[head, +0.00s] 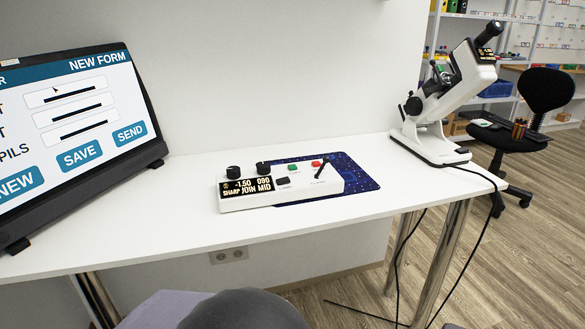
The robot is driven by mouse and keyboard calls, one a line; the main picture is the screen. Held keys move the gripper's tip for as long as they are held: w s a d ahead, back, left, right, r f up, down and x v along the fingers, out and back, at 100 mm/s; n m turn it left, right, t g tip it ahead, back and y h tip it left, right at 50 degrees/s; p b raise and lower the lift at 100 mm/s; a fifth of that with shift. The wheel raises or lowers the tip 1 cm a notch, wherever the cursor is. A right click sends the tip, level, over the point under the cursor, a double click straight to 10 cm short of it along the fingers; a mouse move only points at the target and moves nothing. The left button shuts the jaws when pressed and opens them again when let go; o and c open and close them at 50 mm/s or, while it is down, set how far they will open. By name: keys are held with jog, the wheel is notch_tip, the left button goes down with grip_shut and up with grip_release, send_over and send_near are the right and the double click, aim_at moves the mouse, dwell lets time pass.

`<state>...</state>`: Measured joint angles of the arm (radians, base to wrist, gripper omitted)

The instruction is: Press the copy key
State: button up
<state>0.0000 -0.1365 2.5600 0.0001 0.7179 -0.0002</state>
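A white control box (300,190) sits on the table. It has two black knobs, a green key (293,168), a red key (316,164), a dark key (283,181) and a black lever (323,168). Its display (246,189) reads "-1.50 090 SHARP JOIN MID". The lettering by the keys is too small to read, so I cannot tell which is the copy key. The tilted screen (75,120) on the left shows NEW, SAVE and SEND buttons; no copy label is legible there. My gripper is not in view.
The box stands partly on a dark blue starry mat (361,181). A white optical instrument (440,105) stands at the table's right end, its cable hanging down. The white table (160,220) is clear between screen and box. A black chair (545,100) stands at right.

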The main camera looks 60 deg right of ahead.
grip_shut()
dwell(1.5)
